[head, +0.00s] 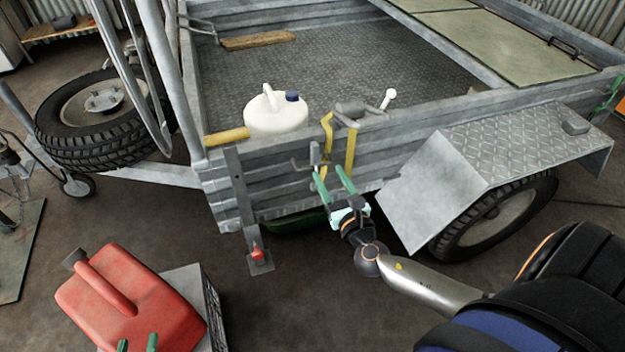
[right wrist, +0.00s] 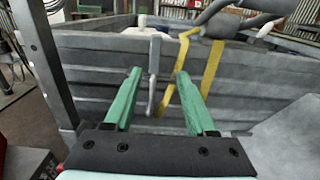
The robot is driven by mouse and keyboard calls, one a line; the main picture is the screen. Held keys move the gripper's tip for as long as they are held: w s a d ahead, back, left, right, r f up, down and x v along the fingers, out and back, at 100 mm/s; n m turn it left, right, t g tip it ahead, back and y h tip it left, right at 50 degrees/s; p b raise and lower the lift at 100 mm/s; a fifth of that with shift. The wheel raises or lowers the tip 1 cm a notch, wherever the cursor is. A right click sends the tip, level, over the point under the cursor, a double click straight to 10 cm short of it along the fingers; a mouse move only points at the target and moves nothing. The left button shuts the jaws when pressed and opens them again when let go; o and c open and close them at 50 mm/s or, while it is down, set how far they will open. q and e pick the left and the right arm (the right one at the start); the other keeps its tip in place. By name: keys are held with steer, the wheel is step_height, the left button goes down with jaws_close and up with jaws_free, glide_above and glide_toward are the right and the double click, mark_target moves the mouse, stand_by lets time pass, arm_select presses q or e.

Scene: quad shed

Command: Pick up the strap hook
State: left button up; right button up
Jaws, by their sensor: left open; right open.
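The grey strap hook (head: 315,154) hangs on the outer face of the trailer's side wall, at the yellow strap (head: 350,152). In the right wrist view the strap hook (right wrist: 153,75) hangs upright between the lines of my two green fingers, with part of the yellow strap (right wrist: 212,68) beside it. My right gripper (head: 331,172) is open, just below and in front of the hook, with nothing held. Whether its fingertips touch the hook or strap cannot be told. My left gripper (head: 137,344) is open at the lower left edge, only its green fingertips showing, near a red jerrycan (head: 130,300).
A grey ratchet (head: 352,110) sits on the trailer's top rail above the hook. A white jug (head: 275,114) stands inside the trailer, left of the strap. The mudguard (head: 432,190) and wheel (head: 497,215) are close right of my right gripper.

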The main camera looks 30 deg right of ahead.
mark_target(316, 158)
steer(key=x, duration=0.4)
steer(key=shift+a, duration=0.2)
steer(key=shift+a+b+x, duration=0.15)
steer(key=shift+b+x, duration=0.1)
steer(key=shift+x, duration=0.85)
steer(key=shift+a+b+x, duration=0.2)
steer(key=shift+b+x, duration=0.05)
steer(key=shift+x, duration=0.85)
arm_select(q)
step_height(316, 158, up, 6)
steer(key=w+t, duration=0.2)
steer(key=shift+m+t+h, duration=0.4)
arm_select(e)
steer(key=shift+f, duration=0.1)
jaws_close()
arm_select(q)
steer(key=shift+f, duration=0.1)
